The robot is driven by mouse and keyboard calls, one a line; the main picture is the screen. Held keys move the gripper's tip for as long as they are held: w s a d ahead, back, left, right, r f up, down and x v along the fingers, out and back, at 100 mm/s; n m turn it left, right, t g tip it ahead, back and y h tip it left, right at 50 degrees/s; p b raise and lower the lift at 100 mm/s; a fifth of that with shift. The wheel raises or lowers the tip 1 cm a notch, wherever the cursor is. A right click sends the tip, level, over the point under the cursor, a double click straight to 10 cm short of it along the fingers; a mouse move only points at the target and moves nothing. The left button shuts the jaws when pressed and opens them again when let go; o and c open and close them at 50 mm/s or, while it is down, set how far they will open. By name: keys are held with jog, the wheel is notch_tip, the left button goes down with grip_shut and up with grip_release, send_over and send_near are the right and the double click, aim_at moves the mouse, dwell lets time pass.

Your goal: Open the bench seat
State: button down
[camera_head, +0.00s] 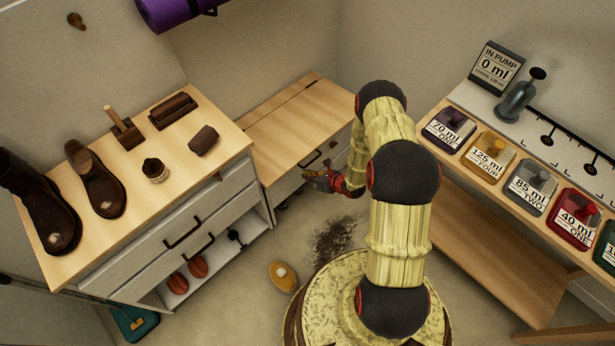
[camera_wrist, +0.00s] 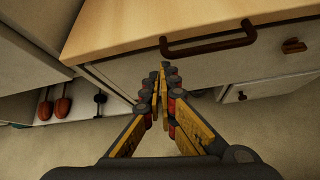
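The bench seat (camera_head: 296,122) is a light wooden lid on a pale bench in the back corner, lying flat and closed. It fills the top of the wrist view (camera_wrist: 150,22). A dark bar handle (camera_wrist: 208,43) is on its front, just below the lid edge; the head view shows it too (camera_head: 312,159). My gripper (camera_wrist: 162,72) is in front of the bench, its tips left of and below the handle in the wrist view, apart from it. The fingers meet at the tips with nothing seen between them. In the head view my gripper (camera_head: 318,178) is small and partly unclear.
A small brown catch (camera_wrist: 293,46) is right of the handle. A cabinet (camera_head: 200,215) with boots and brushes on top stands at left. A counter (camera_head: 500,190) with colored containers is at right. A brush (camera_head: 283,276) lies on the floor near a dark smudge.

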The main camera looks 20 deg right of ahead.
notch_tip(320, 180, up, 13)
jog(key=w+g+h+p, duration=0.1)
jog(key=w+g+p, duration=0.2)
jog(key=p, duration=0.5)
jog(key=w+a+r+p, duration=0.4)
jog(key=w+r+p, duration=0.3)
jog(key=w+r, duration=0.2)
jog(key=w+a+r+p, duration=0.3)
jog(key=w+r+p, duration=0.4)
jog(key=w+r, duration=0.2)
notch_tip(320, 180, up, 2)
jog(key=shift+w+a+r, duration=0.2)
jog(key=shift+w+a, duration=0.05)
jog(key=shift+a, duration=0.15)
